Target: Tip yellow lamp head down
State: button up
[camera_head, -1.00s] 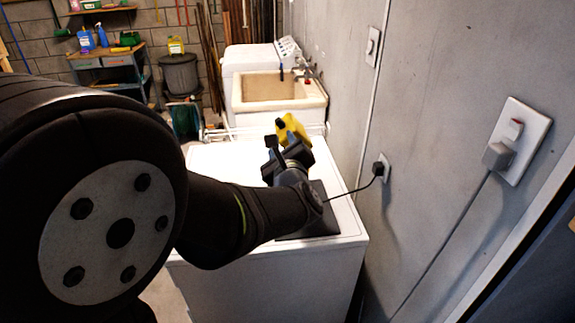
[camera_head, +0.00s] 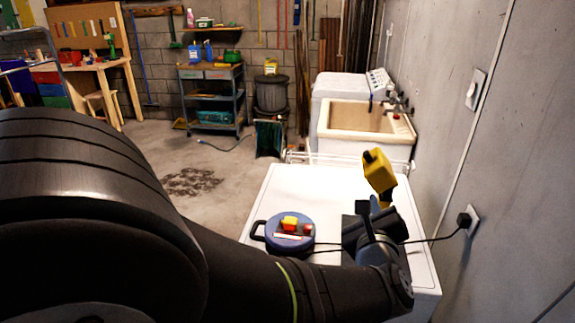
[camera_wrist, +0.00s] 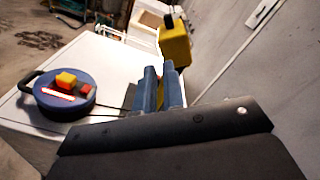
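The yellow lamp head (camera_head: 379,171) is tilted above the white machine top at the right, with a dark knob on its upper end. A narrow yellow part runs down from it behind my gripper (camera_head: 374,207). In the wrist view the lamp head (camera_wrist: 175,46) stands just beyond the fingertips. The lamp's lower part and base are mostly hidden by my gripper.
A blue round disc (camera_head: 290,232) with a dark handle and red and yellow parts lies left of my gripper on the white top (camera_head: 300,187). A black cable runs to a wall plug (camera_head: 464,220). The wall is close at right. A sink (camera_head: 362,118) stands behind.

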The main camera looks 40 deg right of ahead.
jog(key=f+g+y, duration=0.1)
jog(key=f, duration=0.1)
jog(key=f+g+y, duration=0.1)
jog(key=f, duration=0.2)
jog(key=f+n+g+y, duration=0.1)
jog(key=f, duration=0.2)
jog(key=shift+s+a+f, duration=0.1)
jog(key=shift+s+a, duration=0.05)
jog(key=shift+a, duration=0.1)
grip_shut()
jog(key=s+d+f+n+g, duration=0.2)
jog(key=s+f+g, duration=0.4)
jog(key=s+d+r+g+h, duration=0.1)
jog(key=s+d+g, duration=0.1)
jog(key=s+g, duration=0.1)
notch_tip(320, 180, up, 18)
jog(key=n+t+h, duration=0.7)
jog(key=n+t, duration=0.3)
jog(key=n, duration=0.2)
send_over(371, 166)
jog(key=s+d, duration=0.2)
jog(key=s, duration=0.1)
jog(key=shift+w+r, duration=0.2)
jog(key=shift+w, duration=0.05)
jog(key=shift+w+a+f, duration=0.7)
jog(key=shift+w+f, duration=0.25)
jog(key=shift+w+a+f, duration=0.25)
jog(key=shift+a, duration=0.05)
